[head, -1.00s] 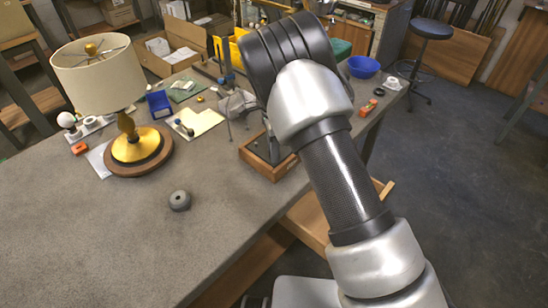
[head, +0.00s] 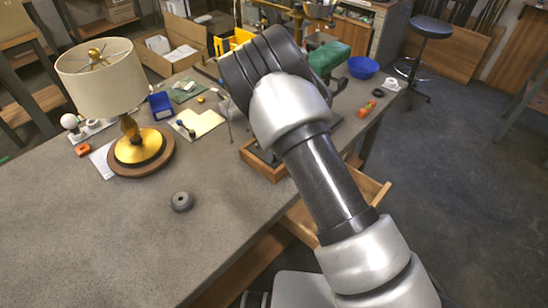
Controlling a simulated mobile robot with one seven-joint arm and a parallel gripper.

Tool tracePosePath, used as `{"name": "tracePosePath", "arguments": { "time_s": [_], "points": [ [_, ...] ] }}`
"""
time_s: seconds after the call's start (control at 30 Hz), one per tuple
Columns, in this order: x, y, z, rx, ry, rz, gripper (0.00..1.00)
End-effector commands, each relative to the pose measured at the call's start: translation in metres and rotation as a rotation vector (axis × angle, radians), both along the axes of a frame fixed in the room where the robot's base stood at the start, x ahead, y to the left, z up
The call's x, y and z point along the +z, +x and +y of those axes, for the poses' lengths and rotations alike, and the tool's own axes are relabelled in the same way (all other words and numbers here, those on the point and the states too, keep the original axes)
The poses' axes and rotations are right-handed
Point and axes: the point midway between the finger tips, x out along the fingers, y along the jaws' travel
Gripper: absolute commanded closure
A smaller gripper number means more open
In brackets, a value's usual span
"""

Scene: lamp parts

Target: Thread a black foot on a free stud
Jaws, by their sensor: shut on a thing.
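A small dark grey round piece (head: 182,201) with a hole in its middle lies alone on the grey table; it may be a foot. A lamp with a cream shade (head: 103,80) and a brass body on a round wooden base (head: 143,160) stands upright at the left.
A blue bowl (head: 363,67), a green thing (head: 330,57) and small orange parts (head: 367,107) lie at the far right. The front left tabletop is clear. An open drawer (head: 370,190) juts out at the right.

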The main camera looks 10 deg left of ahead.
Motion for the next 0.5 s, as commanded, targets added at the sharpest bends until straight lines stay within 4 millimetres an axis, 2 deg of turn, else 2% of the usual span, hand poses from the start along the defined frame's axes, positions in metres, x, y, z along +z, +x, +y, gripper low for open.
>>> {"name": "tracePosePath", "arguments": {
  "time_s": [0.03, 0.2, 0.5],
  "points": [
    [-0.0061, -0.0061, -0.0006, -0.063, -0.005, 0.016, 1.0],
    [-0.0075, -0.0056, -0.0005, -0.197, -0.004, 0.015, 1.0],
    [-0.008, -0.0057, -0.0002, -0.213, -0.004, 0.016, 1.0]
  ]
}}
